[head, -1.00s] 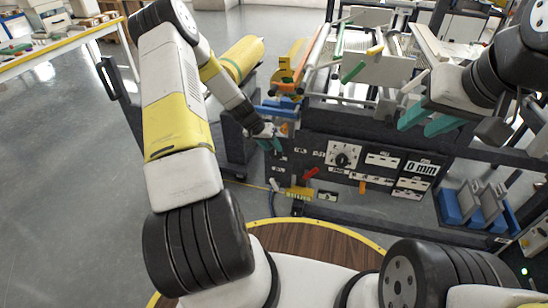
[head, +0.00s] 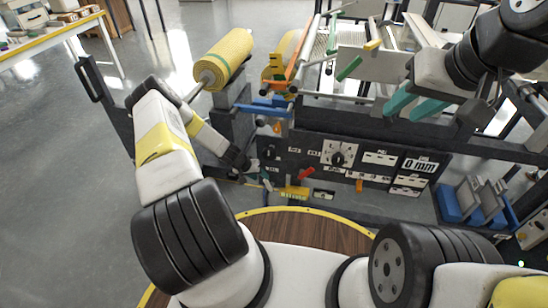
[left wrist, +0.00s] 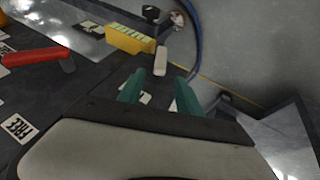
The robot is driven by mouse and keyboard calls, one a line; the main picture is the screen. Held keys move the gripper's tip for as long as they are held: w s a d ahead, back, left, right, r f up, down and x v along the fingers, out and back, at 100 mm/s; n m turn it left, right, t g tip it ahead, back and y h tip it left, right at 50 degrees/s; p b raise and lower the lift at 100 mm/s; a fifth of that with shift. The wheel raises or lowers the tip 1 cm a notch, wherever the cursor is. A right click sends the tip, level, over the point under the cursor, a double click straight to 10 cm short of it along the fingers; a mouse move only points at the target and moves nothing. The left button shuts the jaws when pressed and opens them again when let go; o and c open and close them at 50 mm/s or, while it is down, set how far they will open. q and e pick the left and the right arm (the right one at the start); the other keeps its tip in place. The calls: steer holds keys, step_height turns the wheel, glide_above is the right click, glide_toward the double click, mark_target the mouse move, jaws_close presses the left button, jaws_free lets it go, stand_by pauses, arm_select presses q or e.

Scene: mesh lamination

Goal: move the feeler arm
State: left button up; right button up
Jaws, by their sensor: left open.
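I cannot tell for certain which part is the feeler arm. A small pale lever (left wrist: 160,61) stands just beyond my left fingertips in the left wrist view, beside a yellow block (left wrist: 130,39). My left gripper (left wrist: 158,82) is open, its teal fingers apart with nothing between them. In the head view my left gripper (head: 264,179) is low at the left end of the dark control panel (head: 280,152), small and partly hidden. My right gripper (head: 402,112) has its teal fingers apart and empty, above the panel's right side.
A red handle (head: 306,173) and an orange handle (head: 359,185) stick out of the panel. A blue bracket (head: 264,108) and a yellow mesh roll (head: 223,58) are above my left gripper. Blue-and-grey holders (head: 472,200) stand at right. The floor (head: 60,190) at left is clear.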

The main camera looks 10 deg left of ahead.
mark_target(269, 183)
arm_select(q)
steer(key=x, duration=0.7)
steer(key=shift+w+d+f, duration=0.1)
jaws_close()
stand_by(1.3)
